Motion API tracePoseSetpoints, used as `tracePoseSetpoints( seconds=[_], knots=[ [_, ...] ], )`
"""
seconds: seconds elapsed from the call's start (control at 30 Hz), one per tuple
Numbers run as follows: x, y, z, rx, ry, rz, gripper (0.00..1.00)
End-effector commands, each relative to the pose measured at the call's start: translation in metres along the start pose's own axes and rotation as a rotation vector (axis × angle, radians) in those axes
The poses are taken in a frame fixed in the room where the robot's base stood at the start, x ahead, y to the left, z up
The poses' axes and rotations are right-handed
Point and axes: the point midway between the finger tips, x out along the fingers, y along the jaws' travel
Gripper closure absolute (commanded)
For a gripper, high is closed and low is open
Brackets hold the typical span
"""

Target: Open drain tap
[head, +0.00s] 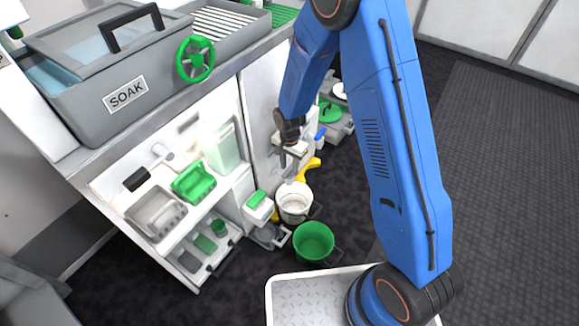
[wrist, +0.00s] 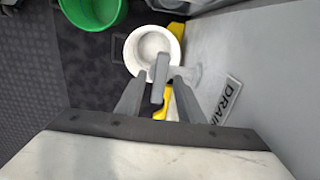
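My gripper (wrist: 161,84) points down beside a grey panel with a DRAIN label (wrist: 228,101). Its two dark fingers stand apart, with a grey upright bar, which looks like the drain tap's lever (wrist: 160,72), between them. Slivers of background show beside the bar, so the fingers do not look closed on it. In the head view my gripper (head: 287,158) is above a white bucket (head: 294,206), close to the cabinet's side. The white bucket also shows below the fingers in the wrist view (wrist: 136,58). The tap's body is mostly hidden by the gripper.
A green bucket (head: 314,241) stands in front of the white one. Yellow parts (head: 311,166) lie close behind the white bucket. The SOAK tank (head: 125,95) and a green handwheel (head: 195,58) are above open shelves (head: 160,215) at left. Dark floor at right is clear.

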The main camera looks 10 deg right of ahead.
Motion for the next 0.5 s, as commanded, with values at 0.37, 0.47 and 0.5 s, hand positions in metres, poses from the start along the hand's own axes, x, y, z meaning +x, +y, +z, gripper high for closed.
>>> tracePoseSetpoints(
  seconds=[0.37,0.47,0.5],
  knots=[
    [0.0015,0.0,0.0,0.0,0.0,0.0,0.82],
    [0.0015,0.0,0.0,0.0,0.0,0.0,1.0],
    [0.0014,0.0,0.0,0.0,0.0,0.0,1.0]
  ],
)
